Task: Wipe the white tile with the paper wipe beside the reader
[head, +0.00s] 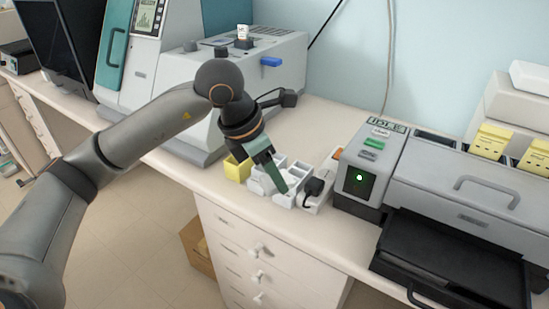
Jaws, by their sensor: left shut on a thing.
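My left gripper (279,183) reaches down over a small group of white open containers (254,187) near the bench's front edge. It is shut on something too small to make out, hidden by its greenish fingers. The grey reader (362,181) with a lit green light stands to the right of these containers. I cannot pick out the white tile or the paper wipe for certain among the white things here. My right gripper is not in view.
A yellow container (237,168) is left of the white ones. A dark object (314,187) sits between them and the reader. A large grey machine (258,75) stands behind. A black tray (450,262) juts out at front right. Bare bench (320,125) shows behind the containers.

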